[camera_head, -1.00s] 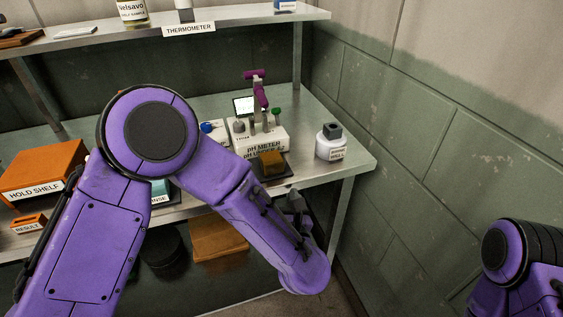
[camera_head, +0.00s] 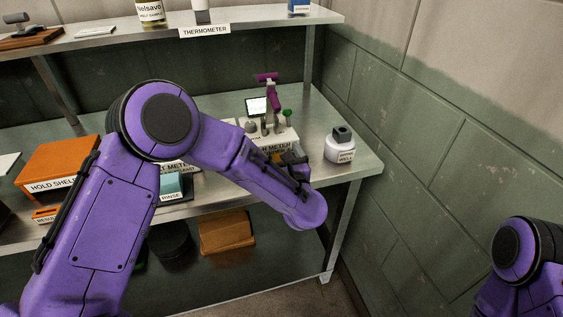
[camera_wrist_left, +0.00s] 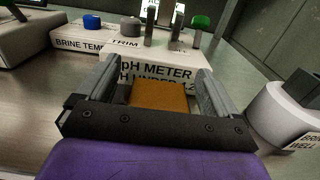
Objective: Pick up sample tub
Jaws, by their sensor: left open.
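A small orange-brown tub, which I take to be the sample tub (camera_wrist_left: 158,98), sits in front of the pH meter (camera_wrist_left: 150,68). It lies between the two fingers of my left gripper (camera_wrist_left: 157,95) in the left wrist view. The fingers are open, one on each side; I cannot tell whether they touch it. In the head view the left gripper (camera_head: 293,160) is at the front of the bench and mostly covers the tub. My right gripper is out of view; only part of the right arm shows at lower right.
A white brine well bottle (camera_head: 340,147) stands just right of the gripper, also in the wrist view (camera_wrist_left: 285,118). Purple-handled equipment (camera_head: 270,90) rises behind the meter. An orange hold shelf (camera_head: 58,165) is at left. A wall bounds the right side.

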